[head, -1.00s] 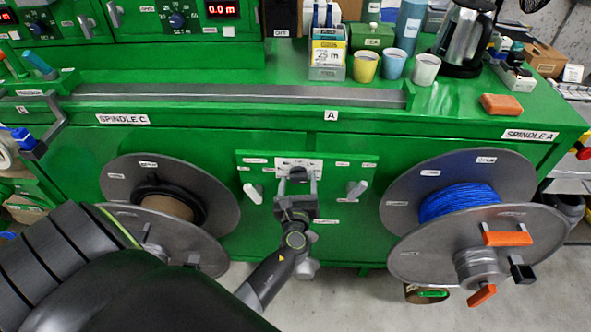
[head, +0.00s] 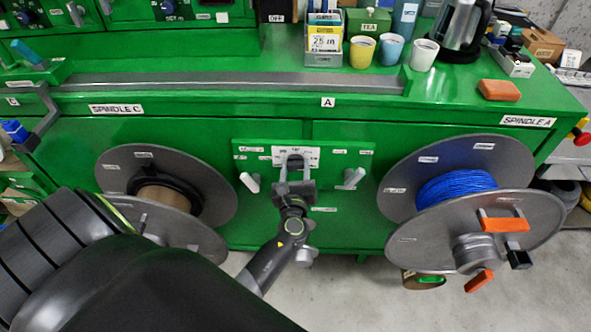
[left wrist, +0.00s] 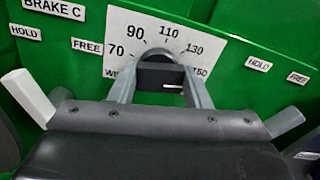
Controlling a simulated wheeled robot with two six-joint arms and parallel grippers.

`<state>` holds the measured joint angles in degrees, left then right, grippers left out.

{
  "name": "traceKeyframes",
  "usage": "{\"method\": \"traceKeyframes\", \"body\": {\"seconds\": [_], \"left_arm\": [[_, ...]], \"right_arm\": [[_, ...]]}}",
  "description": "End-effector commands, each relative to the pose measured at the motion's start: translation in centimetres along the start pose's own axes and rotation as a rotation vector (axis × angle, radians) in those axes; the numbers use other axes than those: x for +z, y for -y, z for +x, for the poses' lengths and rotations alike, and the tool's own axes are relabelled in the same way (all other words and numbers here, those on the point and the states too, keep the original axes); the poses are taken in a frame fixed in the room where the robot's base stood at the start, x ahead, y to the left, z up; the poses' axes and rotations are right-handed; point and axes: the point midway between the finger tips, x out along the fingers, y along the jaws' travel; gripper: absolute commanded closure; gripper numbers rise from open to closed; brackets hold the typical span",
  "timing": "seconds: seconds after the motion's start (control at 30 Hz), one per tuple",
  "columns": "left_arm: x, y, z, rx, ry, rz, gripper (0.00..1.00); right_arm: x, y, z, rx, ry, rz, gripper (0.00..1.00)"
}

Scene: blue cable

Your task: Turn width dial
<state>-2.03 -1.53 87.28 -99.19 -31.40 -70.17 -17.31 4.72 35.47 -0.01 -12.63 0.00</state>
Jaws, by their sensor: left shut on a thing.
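The width dial (left wrist: 160,77) is a dark knob on a white scale plate (left wrist: 118,22) marked 70, 90, 110, 130 and 150. In the head view the scale plate (head: 312,155) sits on the green front panel between the two spindles. My left gripper (head: 294,170) reaches up to the dial, and its fingers lie on either side of the knob. In the left wrist view the gripper (left wrist: 160,92) is shut on the dial. The dial's pointer is hard to make out behind the fingers. My right gripper is not in view.
A spool of blue cable (head: 456,187) is on the right spindle, and a reel with a brown core (head: 166,199) is on the left. Cups and a kettle (head: 462,25) stand on the bench top.

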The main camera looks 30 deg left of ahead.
Motion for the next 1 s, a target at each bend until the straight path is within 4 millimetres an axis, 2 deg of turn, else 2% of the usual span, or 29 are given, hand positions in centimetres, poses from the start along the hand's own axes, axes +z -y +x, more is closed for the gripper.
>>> {"method": "traceKeyframes", "body": {"seconds": [0.4, 0.73, 1.0], "left_arm": [[-0.2, -0.1, 0.0, -0.001, 0.003, -0.239, 0.79], [-0.1, -0.2, 0.0, -0.001, 0.003, -0.493, 0.79], [0.0, -0.3, 0.0, -0.001, 0.002, -0.629, 0.79]], "right_arm": [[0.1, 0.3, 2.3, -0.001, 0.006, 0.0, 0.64], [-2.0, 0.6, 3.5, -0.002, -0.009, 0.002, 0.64], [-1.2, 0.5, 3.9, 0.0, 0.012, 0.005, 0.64]]}}
